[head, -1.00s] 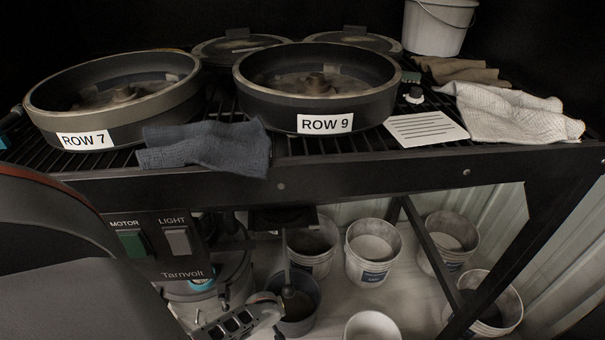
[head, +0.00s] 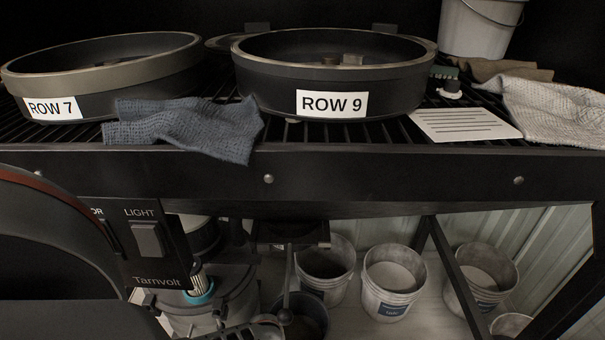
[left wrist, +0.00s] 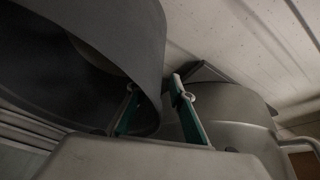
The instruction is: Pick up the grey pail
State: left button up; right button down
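The dark grey pail (head: 308,318) stands below the bench, under the machine's spout, and is cut off by the bottom edge of the head view. My left gripper (head: 262,328) is only partly visible beside it, at that same edge. In the left wrist view a dark grey curved wall (left wrist: 135,45), seemingly the pail's, fills the upper left. The two green-padded fingers of my left gripper (left wrist: 157,103) stand apart, with this wall's edge between them. A gap shows beside the right-hand finger; contact on the other side is unclear. My right gripper is not in view.
The bench's front beam (head: 400,180) runs above the pail. A grey machine (head: 225,300) stands left of it. Pale buckets (head: 393,278) stand to its right and behind. On the bench are round pans (head: 400,85), a blue cloth (head: 190,128) and a pale pail (head: 478,28).

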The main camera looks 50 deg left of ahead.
pick_arm(q)
jog(key=shift+w, duration=0.25)
grip_shut()
